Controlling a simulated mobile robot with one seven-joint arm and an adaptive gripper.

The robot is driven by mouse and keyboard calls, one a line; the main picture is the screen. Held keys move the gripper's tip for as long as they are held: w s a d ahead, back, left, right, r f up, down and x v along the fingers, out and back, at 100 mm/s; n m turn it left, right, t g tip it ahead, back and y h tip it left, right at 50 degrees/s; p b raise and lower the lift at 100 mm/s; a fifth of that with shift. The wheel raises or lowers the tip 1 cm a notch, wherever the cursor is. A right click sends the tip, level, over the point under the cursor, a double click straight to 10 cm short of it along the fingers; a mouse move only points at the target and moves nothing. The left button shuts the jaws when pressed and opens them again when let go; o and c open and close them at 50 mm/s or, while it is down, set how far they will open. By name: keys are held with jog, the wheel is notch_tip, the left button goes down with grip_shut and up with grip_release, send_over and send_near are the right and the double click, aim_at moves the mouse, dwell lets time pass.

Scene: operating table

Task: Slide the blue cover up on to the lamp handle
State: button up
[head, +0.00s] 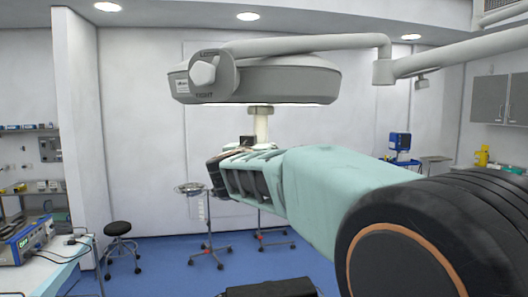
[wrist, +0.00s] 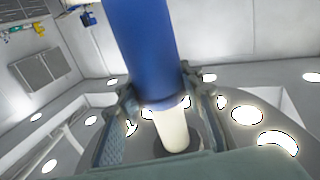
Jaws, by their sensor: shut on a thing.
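The blue cover (wrist: 143,45) is a smooth tube that fills the upper middle of the wrist view. My gripper (wrist: 160,94) is shut on it, with one finger on each side near its end. The cream lamp handle (wrist: 172,132) shows just past that end, roughly in line with the tube; I cannot tell whether the cover is around it or only in front of it. In the head view the handle (head: 261,126) hangs from the underside of the grey lamp (head: 262,80), just above my draped arm's far end. The cover cannot be made out there.
The lamp's support arm (head: 300,44) runs off to the upper right. A stand with a round tray (head: 190,187) and a black stool (head: 118,230) are on the floor behind. A bench (head: 45,272) with instruments is at left.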

jog(key=shift+r, duration=1.45)
jog(key=o, duration=1.2)
jog(key=shift+f, duration=0.1)
jog(key=shift+s, duration=0.1)
jog(key=s, duration=0.7)
jog(key=shift+s+a, duration=0.2)
jog(key=shift+a, duration=0.15)
